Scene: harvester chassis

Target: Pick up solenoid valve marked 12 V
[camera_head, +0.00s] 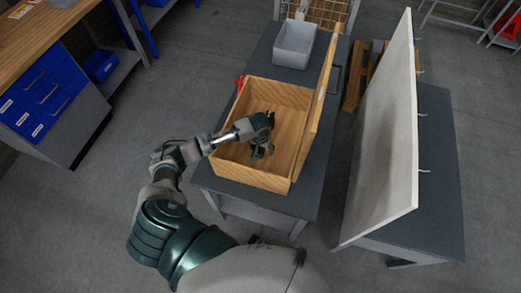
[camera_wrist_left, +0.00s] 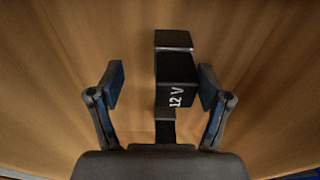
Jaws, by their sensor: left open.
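The solenoid valve (camera_wrist_left: 176,72) is a black blocky part with white "12 V" lettering, seen in the left wrist view. It lies on the wooden floor of the open wooden box (camera_head: 237,172). My left gripper (camera_wrist_left: 160,90) is open, with one finger on each side of the valve and visible gaps between. In the head view my left gripper (camera_head: 259,150) reaches down inside the box. The valve cannot be made out there behind the gripper. The lower end of the valve is hidden by the gripper's palm in the wrist view. My right gripper is not in view.
The box stands on a dark-topped table (camera_head: 263,62), its lid (camera_head: 319,110) raised on the right. A grey bin (camera_head: 294,45) stands behind it. A small red object (camera_head: 239,81) is at the box's back left corner. A large pale panel (camera_head: 388,135) stands to the right.

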